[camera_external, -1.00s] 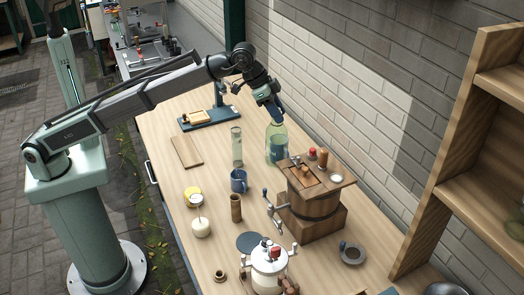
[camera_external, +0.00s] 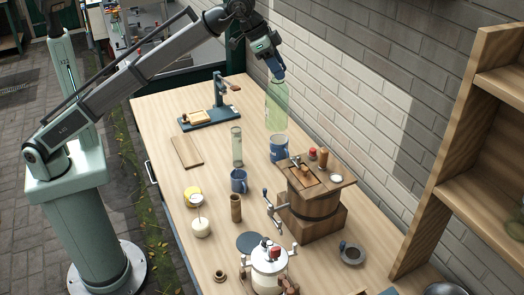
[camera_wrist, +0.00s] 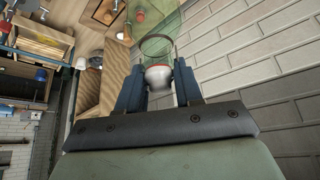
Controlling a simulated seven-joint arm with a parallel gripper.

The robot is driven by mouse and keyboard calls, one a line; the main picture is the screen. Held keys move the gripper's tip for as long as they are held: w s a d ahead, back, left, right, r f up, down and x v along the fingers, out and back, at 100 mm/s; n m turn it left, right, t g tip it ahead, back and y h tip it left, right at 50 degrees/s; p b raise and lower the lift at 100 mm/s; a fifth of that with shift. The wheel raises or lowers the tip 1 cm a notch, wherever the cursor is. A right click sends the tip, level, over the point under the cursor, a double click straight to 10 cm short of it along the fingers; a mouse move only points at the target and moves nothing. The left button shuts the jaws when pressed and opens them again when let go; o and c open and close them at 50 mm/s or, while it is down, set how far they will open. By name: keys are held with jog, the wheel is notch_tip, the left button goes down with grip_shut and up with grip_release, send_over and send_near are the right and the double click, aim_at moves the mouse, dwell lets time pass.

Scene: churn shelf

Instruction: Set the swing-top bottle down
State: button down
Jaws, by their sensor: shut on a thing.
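The swing-top bottle (camera_external: 277,108) is tall, of clear green glass, and hangs upright from my gripper (camera_external: 278,73) near the brick wall. My gripper is shut on its top. In the wrist view, my gripper's two blue fingers (camera_wrist: 159,84) close on the white stopper (camera_wrist: 158,77) with a red seal, with a wire loop and green glass (camera_wrist: 190,28) beyond. The bottle's lower end is above or behind a blue mug (camera_external: 279,150); I cannot tell the exact gap.
A wooden churn (camera_external: 315,205) with small items on its lid stands right of the mug. A tall glass cylinder (camera_external: 237,148), another blue mug (camera_external: 238,182) and a cutting board (camera_external: 186,151) stand left. A blue-based press (camera_external: 210,118) is further back. The wooden shelf (camera_external: 455,150) is at right.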

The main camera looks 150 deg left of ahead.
jog(key=shift+w+d, duration=3.9)
jog(key=shift+d, duration=2.05)
jog(key=shift+w+d, duration=3.9)
jog(key=shift+d, duration=2)
notch_tip(320, 180, down, 28)
jog(key=shift+m, duration=0.4)
jog(key=shift+a+f, duration=0.1)
jog(key=shift+f, duration=0.35)
jog(key=c, duration=0.7)
grip_release()
jog(key=shift+c, duration=0.2)
jog(key=shift+r, duration=0.15)
jog(key=v, duration=1.2)
jog(key=shift+s+r, duration=0.2)
jog(key=shift+r, duration=0.1)
